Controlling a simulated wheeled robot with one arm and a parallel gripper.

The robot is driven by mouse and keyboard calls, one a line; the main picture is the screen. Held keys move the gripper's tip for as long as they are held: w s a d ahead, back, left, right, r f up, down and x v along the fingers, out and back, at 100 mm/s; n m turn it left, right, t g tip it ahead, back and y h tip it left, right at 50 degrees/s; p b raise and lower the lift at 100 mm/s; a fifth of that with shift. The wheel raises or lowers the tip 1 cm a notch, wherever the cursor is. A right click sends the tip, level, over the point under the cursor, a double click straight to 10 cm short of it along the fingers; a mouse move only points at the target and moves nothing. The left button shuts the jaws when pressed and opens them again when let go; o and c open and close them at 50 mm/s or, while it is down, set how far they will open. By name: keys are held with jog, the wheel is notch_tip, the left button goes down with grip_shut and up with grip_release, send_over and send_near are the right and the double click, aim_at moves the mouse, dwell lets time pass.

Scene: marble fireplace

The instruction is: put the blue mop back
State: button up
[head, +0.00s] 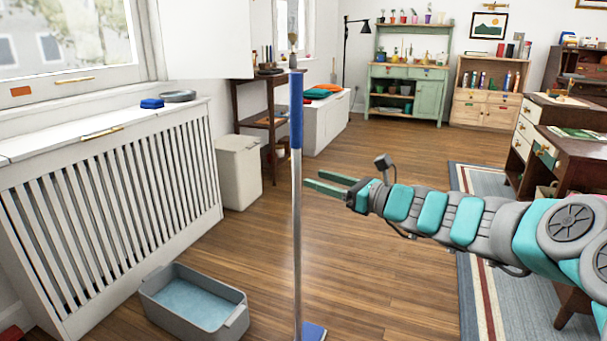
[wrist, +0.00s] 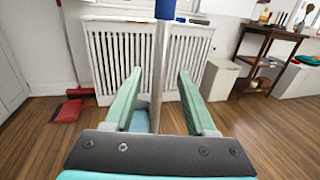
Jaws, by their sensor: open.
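The blue mop (head: 297,190) stands upright on the wood floor in the head view, with a blue grip at the top, a thin grey pole and a blue head (head: 314,331) at the bottom edge. My gripper (head: 313,178) is open and points left at the pole, with its green fingertips close to the pole's right side. In the wrist view the mop pole (wrist: 159,65) shows in the gap between my two open fingers (wrist: 159,74). The blue grip (wrist: 165,9) is above the fingers. I see no finger touching the pole.
A grey tub (head: 190,320) of water stands on the floor left of the mop, before a white radiator cover (head: 105,190). A white bin (head: 238,170) stands behind. A red broom (wrist: 70,50) and red dustpan (wrist: 69,110) are at the wrist view's left. Floor behind the mop is clear.

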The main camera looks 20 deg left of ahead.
jog(key=shift+v, duration=1.4)
jog(key=s+d+f+n+g+h, duration=0.1)
jog(key=s+f+n+g+h, duration=0.15)
jog(key=s+n, duration=0.4)
jog(key=s+d+f+n+g+h, duration=0.2)
jog(key=s+f+n, duration=0.15)
jog(key=s, duration=0.65)
jog(key=s+d+f+n+g+h, duration=0.1)
jog(key=s+f+n+g+h, duration=0.15)
jog(key=s+f+n, duration=0.4)
jog(key=s+d+f+n+h, duration=0.1)
jog(key=s+d+f+h, duration=0.1)
jog(key=s+d, duration=0.4)
jog(key=s+d+f+n+h, duration=0.2)
jog(key=s+d+h, duration=0.3)
jog(key=d, duration=0.6)
jog(key=s+d+f+n+h, duration=0.2)
jog(key=s+d+f+h, duration=0.1)
jog(key=s+d, duration=0.3)
jog(key=shift+s+d+f, duration=0.3)
jog(key=shift+d+f, duration=0.15)
jog(key=shift+d, duration=0.7)
notch_tip(320, 180, up, 6)
jog(key=p, duration=0.6)
jog(key=shift+r+p, duration=0.25)
jog(key=shift+p, duration=0.05)
